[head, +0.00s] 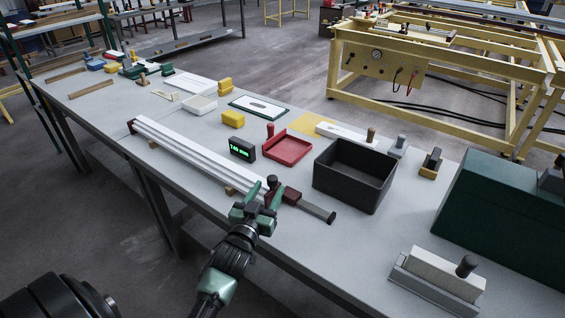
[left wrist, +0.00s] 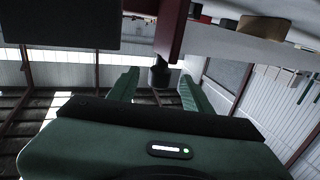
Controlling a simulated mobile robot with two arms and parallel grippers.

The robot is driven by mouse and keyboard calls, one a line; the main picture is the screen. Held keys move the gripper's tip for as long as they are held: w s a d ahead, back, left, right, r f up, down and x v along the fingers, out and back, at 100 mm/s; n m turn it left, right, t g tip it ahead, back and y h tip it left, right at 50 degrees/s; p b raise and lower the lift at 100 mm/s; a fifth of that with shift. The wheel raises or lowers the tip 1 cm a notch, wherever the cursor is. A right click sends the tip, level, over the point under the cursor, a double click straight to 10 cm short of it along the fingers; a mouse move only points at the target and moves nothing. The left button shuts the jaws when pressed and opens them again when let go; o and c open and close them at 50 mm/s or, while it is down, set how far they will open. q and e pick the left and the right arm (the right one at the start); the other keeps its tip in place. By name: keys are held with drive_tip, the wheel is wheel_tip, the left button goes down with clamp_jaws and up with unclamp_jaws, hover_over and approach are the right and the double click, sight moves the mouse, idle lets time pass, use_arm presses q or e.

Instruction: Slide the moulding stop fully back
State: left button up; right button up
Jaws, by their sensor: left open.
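The moulding stop is a dark red block (head: 291,196) on a grey rail (head: 317,210) at the near end of a long white moulding (head: 195,150). A black knob (head: 272,183) rises at the block's left side. My left gripper (head: 262,190) is open at the knob. In the left wrist view the knob (left wrist: 160,73) shows between the two green fingers (left wrist: 158,88), below the dark red block (left wrist: 171,30). I cannot tell whether either finger touches it. My right gripper is not in view.
A small black display (head: 242,149) with green digits, a red tray (head: 288,149) and a black bin (head: 354,175) stand behind the rail. A green case (head: 503,215) stands at the right. The bench (head: 330,262) is clear in front of the bin.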

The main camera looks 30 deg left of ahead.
sight(270, 184)
use_arm(q)
drive_tip(key=shift+w+r, duration=0.15)
drive_tip(key=shift+w, duration=0.15)
drive_tip(key=x, duration=0.2)
drive_tip(key=p+x, duration=0.1)
drive_tip(key=x, duration=0.1)
drive_tip(key=shift+w+r, duration=0.1)
drive_tip(key=shift+r, duration=0.15)
drive_tip(key=x, duration=0.2)
drive_tip(key=shift+w+a+f, duration=0.1)
drive_tip(key=shift+w+f, duration=0.1)
drive_tip(key=shift+w, duration=0.15)
clamp_jaws()
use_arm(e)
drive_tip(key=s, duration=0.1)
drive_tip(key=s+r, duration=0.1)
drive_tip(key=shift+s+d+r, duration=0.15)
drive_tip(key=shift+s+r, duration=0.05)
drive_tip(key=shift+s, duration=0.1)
